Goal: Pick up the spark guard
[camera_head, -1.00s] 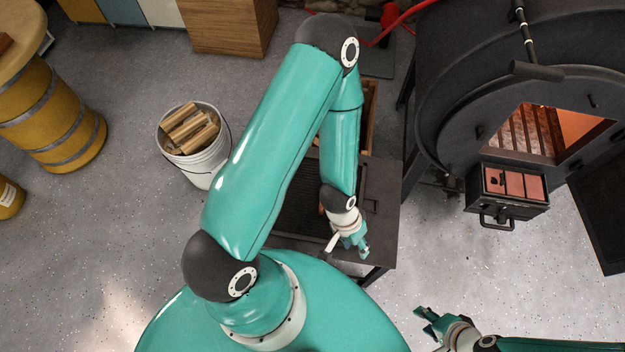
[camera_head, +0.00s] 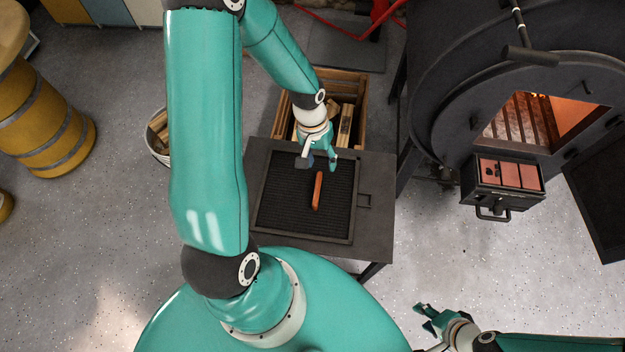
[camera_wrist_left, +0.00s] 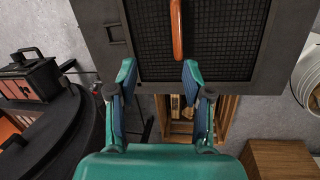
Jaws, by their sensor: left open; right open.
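The spark guard looks to be the dark mesh panel (camera_head: 282,205) with a reddish-brown bar handle (camera_head: 317,190), lying flat on a dark table. In the left wrist view the mesh (camera_wrist_left: 220,30) and handle (camera_wrist_left: 176,32) are at the top. My left gripper (camera_head: 319,161) is open and empty, near the far edge of the mesh, just beyond the handle's far end. In the left wrist view its fingers (camera_wrist_left: 158,75) are spread below the handle, apart from it. My right gripper (camera_head: 427,316) is open and empty at the lower right, off the table.
The dark table (camera_head: 378,215) has a wooden crate of logs (camera_head: 362,100) behind it. The black barrel stove (camera_head: 440,90), its door open with a glow inside, stands to the right. A white bucket of wood (camera_head: 156,150) is partly hidden by my left arm.

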